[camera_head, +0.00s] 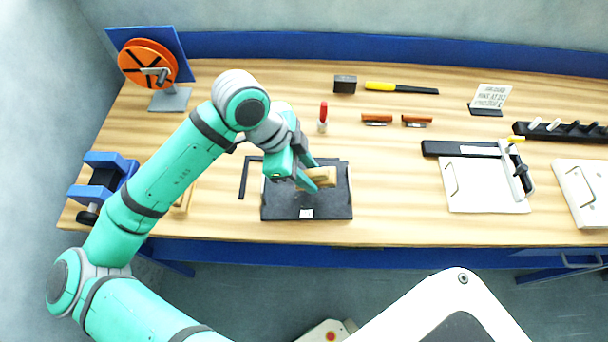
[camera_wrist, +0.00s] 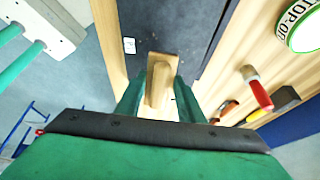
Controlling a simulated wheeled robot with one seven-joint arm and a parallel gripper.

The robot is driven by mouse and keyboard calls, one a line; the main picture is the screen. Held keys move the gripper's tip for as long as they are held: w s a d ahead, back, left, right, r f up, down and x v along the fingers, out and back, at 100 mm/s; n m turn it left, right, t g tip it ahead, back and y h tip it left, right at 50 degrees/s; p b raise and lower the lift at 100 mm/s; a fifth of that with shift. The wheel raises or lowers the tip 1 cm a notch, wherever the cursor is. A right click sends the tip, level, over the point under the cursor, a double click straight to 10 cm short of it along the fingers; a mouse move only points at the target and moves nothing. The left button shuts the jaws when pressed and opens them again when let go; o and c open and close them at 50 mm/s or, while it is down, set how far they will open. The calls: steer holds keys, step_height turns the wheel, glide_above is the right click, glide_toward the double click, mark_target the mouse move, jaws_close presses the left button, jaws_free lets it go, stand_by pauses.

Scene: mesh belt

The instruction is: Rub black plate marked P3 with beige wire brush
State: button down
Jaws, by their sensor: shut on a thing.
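The black plate (camera_head: 335,205) lies flat on the wooden bench near its front edge, with a small white label (camera_head: 306,213) on its front side. The label's marking is too small to read. My gripper (camera_head: 318,180) is over the plate and shut on the beige wire brush (camera_head: 324,177). In the wrist view the brush (camera_wrist: 160,78) sits between my two green fingers, with the dark plate (camera_wrist: 185,30) beyond it. The bristles are hidden, so I cannot tell whether they touch the plate.
A black L-shaped bar (camera_head: 243,178) lies left of the plate. A red-handled tool (camera_head: 323,115) stands behind it. Two brown-handled pieces (camera_head: 377,117) lie at the back right. A white board with a black clamp (camera_head: 485,190) is further right. Bench between is clear.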

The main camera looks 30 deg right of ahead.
steer(key=shift+w+d+f, duration=0.1)
steer(key=shift+w+d, duration=0.15)
steer(key=shift+w, duration=0.25)
steer(key=shift+w+a+f, duration=0.55)
steer(key=shift+a+f, duration=0.05)
steer(key=shift+a, duration=0.3)
steer(key=shift+w+a+f, duration=0.5)
steer(key=shift+a+f, duration=0.15)
steer(key=shift+a, duration=0.3)
steer(key=shift+w+a+f, duration=0.55)
steer(key=shift+a+f, duration=0.05)
steer(key=shift+a, duration=0.3)
steer(key=shift+w+d+r, duration=0.1)
steer(key=shift+w+d, duration=0.4)
steer(key=shift+w, duration=0.35)
steer(key=shift+s+d+r, duration=0.45)
steer(key=shift+d+r, duration=0.05)
steer(key=shift+d, duration=0.25)
steer(key=shift+s+d+r, duration=0.4)
steer(key=shift+d+r, duration=0.05)
steer(key=shift+d, duration=0.25)
steer(key=shift+s+d+r, duration=0.3)
steer(key=shift+s+d, duration=0.15)
steer(key=shift+d, duration=0.3)
steer(key=shift+s+d+r, duration=0.3)
steer(key=shift+s+d, duration=0.1)
steer(key=shift+d, duration=0.3)
steer(key=shift+r, duration=0.1)
steer(key=shift+v, duration=2.9)
steer(key=shift+r, duration=0.1)
